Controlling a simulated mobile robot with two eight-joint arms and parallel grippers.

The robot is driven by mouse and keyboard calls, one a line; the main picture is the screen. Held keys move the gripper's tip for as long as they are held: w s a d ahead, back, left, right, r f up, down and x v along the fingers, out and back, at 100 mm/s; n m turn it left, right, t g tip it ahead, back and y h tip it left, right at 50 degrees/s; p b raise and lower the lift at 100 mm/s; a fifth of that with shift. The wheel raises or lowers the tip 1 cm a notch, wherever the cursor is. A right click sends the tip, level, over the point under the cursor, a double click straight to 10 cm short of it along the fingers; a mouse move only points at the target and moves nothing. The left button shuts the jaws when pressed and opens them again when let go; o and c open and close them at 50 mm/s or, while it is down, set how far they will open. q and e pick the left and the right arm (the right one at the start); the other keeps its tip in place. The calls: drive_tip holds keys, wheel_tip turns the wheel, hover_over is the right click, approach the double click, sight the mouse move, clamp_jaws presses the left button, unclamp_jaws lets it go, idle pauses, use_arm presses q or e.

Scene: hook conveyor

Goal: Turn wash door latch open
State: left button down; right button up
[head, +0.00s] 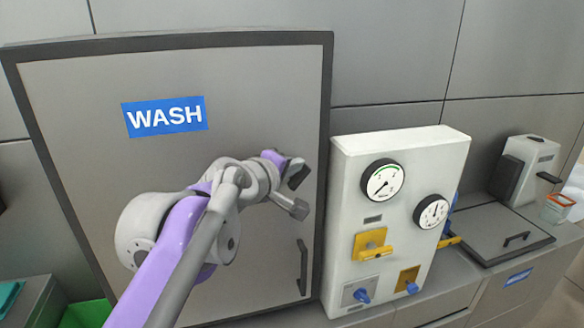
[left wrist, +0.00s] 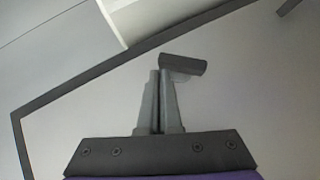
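The wash door (head: 90,110) is a large grey panel in a dark frame with a blue WASH label. A small dark grey latch (head: 293,207) sits near its right side. In the left wrist view the latch (left wrist: 183,65) shows as a short dark bar at the fingertips, slightly to their right. My left gripper (head: 298,180) is in front of the door, just above the latch. Its two grey fingers (left wrist: 160,75) are together, with nothing seen between them. I cannot tell whether they touch the latch. My right gripper is out of view.
A dark door handle (head: 303,267) is below the latch. A white control box (head: 347,160) with gauges and knobs stands right of the door. A flat hatch (head: 490,235) and a grey canister (head: 530,165) are further right. A green bin (head: 85,313) is at lower left.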

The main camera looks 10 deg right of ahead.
use_arm(q)
drive_tip(key=shift+d+r+p, duration=0.3)
drive_tip(key=shift+d+p, duration=0.05)
drive_tip(key=shift+d, duration=0.2)
drive_tip(key=shift+d+p, duration=0.3)
drive_tip(key=shift+d, duration=0.15)
drive_tip(key=shift+d+f, duration=0.2)
drive_tip(key=shift+d, duration=0.15)
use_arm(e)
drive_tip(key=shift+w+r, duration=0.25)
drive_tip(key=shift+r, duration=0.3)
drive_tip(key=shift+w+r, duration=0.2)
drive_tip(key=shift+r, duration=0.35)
use_arm(q)
drive_tip(key=shift+r, duration=0.1)
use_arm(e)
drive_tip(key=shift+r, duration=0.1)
